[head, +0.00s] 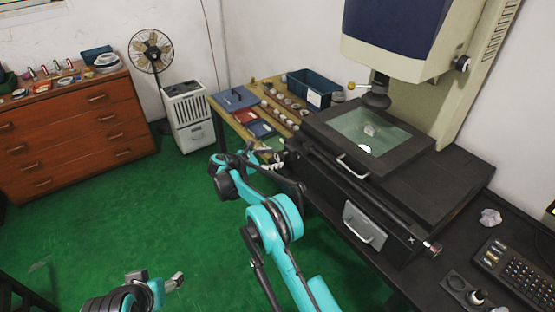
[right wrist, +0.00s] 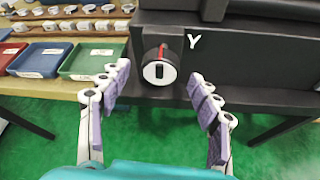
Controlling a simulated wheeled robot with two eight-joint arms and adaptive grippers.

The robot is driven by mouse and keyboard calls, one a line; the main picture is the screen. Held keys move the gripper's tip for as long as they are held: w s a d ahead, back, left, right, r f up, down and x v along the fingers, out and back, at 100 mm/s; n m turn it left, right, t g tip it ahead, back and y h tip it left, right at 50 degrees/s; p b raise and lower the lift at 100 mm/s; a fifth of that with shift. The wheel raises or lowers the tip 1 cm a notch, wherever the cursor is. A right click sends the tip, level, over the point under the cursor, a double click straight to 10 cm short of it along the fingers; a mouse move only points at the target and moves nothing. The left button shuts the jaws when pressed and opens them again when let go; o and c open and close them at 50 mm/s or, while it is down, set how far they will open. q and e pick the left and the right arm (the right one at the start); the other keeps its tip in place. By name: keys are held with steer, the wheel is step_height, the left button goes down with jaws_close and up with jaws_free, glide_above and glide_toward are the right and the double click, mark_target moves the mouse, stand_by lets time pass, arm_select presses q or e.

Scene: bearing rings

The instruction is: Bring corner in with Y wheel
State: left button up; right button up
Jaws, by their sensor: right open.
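The Y wheel (right wrist: 160,67) is a black knob with a pale round face and a red mark, beside a white letter Y on the stage's dark front. My right gripper (right wrist: 157,88) is open, its purple-padded fingers on either side below the knob, with a visible gap to it. In the head view my right gripper (head: 268,157) is at the stage's left end, and the wheel is hard to make out there. The glass stage (head: 345,122) carries a small pale part (head: 369,130); its corner is too small to tell. My left gripper (head: 157,280) appears open and empty, low at left.
The X wheel (head: 432,247) is at the stage's front right. The measuring head (head: 375,98) hangs over the glass. Blue and red trays (head: 235,99) and rows of rings lie on the wooden table beyond. A keypad (head: 515,272) is at right. Green floor is free at left.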

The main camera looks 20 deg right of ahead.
mark_target(276, 158)
steer(key=b+x, duration=0.1)
steer(key=x, duration=0.2)
steer(key=shift+w+d+f, duration=0.1)
steer(key=shift+d+f, duration=0.1)
steer(key=shift+d, duration=0.15)
steer(key=shift+c, duration=0.3)
steer(key=c, duration=1.1)
steer(key=m+t, duration=0.2)
steer(key=m, duration=0.2)
steer(key=shift+t, duration=0.3)
steer(key=o, duration=1.2)
steer(key=shift+c, duration=0.2)
steer(key=shift+a, duration=0.1)
